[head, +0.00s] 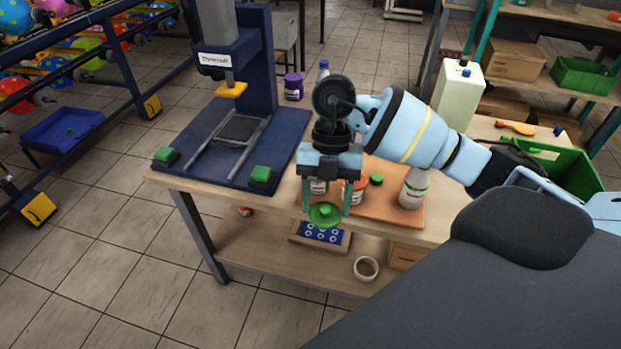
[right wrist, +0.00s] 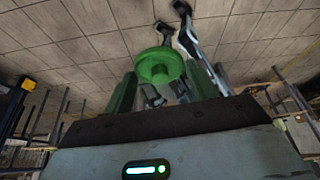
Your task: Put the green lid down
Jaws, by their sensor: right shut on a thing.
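My right gripper (head: 325,207) is shut on a green lid (head: 324,215). The lid is a round green disc with a knob, held between the two green fingers. In the head view the lid hangs in front of the orange board (head: 385,210) at the table's front edge. In the right wrist view the green lid (right wrist: 159,65) shows between the fingertips. My left gripper is not in view.
A blue press (head: 245,120) with green buttons stands on the table's left. The table front strip (head: 270,210) is bare. A lower shelf holds a tray and a cup.

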